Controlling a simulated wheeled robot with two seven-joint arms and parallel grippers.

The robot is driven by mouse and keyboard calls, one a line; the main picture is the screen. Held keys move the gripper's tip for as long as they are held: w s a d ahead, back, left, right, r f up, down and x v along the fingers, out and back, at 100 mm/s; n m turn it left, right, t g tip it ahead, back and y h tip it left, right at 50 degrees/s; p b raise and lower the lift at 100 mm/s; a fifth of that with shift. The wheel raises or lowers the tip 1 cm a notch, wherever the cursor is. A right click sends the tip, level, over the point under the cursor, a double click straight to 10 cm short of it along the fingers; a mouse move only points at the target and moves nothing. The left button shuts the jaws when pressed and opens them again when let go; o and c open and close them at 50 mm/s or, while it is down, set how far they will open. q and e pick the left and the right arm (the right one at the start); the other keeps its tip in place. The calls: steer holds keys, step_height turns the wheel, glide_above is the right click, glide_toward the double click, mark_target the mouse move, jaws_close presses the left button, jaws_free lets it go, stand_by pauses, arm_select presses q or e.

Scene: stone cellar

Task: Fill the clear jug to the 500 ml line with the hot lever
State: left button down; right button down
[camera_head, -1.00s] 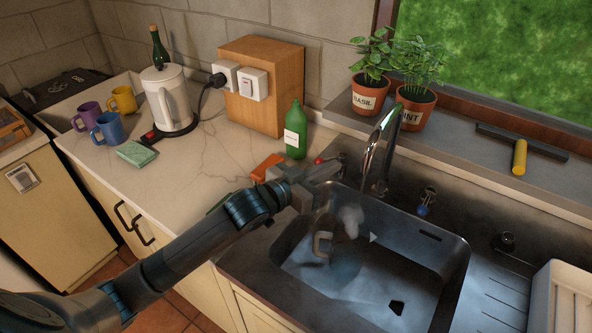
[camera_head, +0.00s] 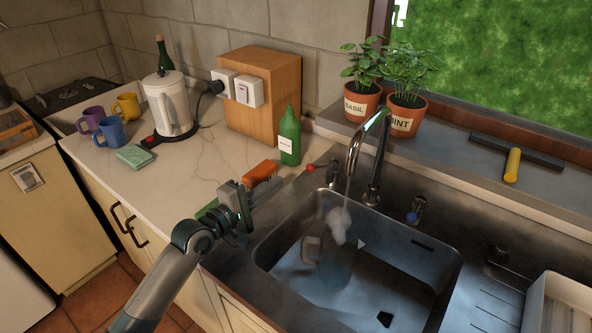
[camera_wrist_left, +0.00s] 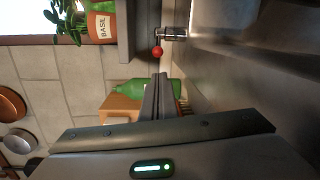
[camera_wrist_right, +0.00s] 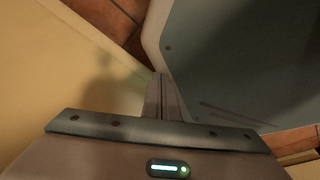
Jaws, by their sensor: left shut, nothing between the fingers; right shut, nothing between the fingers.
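The clear jug (camera_head: 337,262) stands in the sink under the tap, its handle to the left; its fill level and 500 ml line are too small to read. White steam (camera_head: 340,222) rises at its top, and a faint stream seems to fall from the spout (camera_head: 352,160). The hot lever's red knob (camera_head: 310,167) points left; it also shows in the left wrist view (camera_wrist_left: 158,51). My left gripper (camera_head: 280,190) is shut and empty, left of and nearer than the knob, apart from it. My right gripper (camera_wrist_right: 162,78) is shut, low beside a cream cabinet front.
A blue-marked lever (camera_head: 412,217) is right of the tap (camera_head: 374,160). An orange-red brush (camera_head: 260,173) and green bottle (camera_head: 290,137) stand near my left gripper. The kettle (camera_head: 168,105), mugs (camera_head: 110,132) and potted herbs (camera_head: 405,112) are farther back. A white rack (camera_head: 560,300) is at right.

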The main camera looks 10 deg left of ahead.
mark_target(323, 166)
arm_select(q)
steer(key=shift+w+d, duration=0.1)
